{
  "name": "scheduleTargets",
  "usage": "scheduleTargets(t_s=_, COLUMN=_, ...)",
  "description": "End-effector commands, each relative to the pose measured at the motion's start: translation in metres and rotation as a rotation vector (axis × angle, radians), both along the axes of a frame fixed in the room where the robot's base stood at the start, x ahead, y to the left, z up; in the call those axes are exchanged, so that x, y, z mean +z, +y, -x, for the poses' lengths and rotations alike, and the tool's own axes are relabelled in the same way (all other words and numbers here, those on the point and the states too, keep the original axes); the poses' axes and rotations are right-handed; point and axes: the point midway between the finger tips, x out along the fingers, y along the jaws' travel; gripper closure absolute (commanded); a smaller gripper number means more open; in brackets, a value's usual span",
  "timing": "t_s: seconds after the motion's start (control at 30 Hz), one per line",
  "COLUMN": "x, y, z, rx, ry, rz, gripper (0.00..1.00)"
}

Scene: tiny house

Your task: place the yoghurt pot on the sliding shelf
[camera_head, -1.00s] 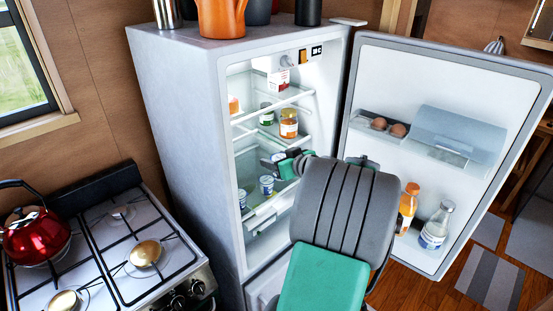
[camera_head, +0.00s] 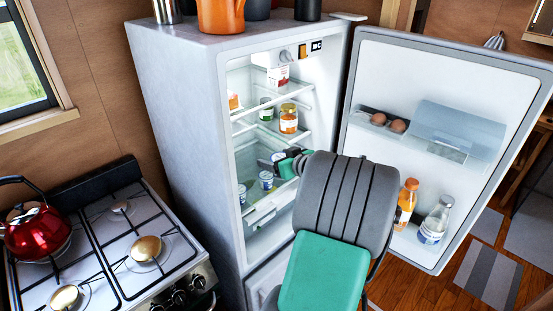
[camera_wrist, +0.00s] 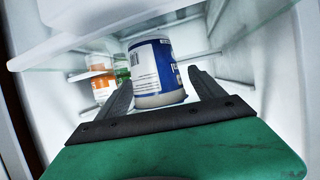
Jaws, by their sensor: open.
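A white and blue yoghurt pot (camera_wrist: 153,72) stands between the two fingers of my gripper (camera_wrist: 162,88) in the wrist view. The fingers are open, one on each side of it, with a small gap at the right finger. In the head view my gripper (camera_head: 278,162) is inside the fridge, and the pot shows as a small pale shape (camera_head: 278,156) by the fingers. Which shelf slides is not clear, and the pot's base contact is hard to see.
A glass shelf (camera_head: 262,127) with jars (camera_head: 288,118) is above my gripper; a shelf edge also crosses the wrist view (camera_wrist: 60,62). The open fridge door (camera_head: 440,100) with bottles (camera_head: 406,203) is to the right. A stove (camera_head: 110,245) with a red kettle (camera_head: 36,228) is left.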

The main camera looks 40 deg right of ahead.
Motion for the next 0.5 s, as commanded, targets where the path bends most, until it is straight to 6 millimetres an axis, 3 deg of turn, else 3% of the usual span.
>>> scheduleTargets(t_s=0.17, x=0.008, y=0.000, z=0.019, rx=-0.005, ry=-0.002, rz=0.003, gripper=0.22)
scheduleTargets(t_s=0.5, x=0.040, y=0.011, z=0.095, rx=-0.005, ry=-0.001, rz=0.002, gripper=0.22)
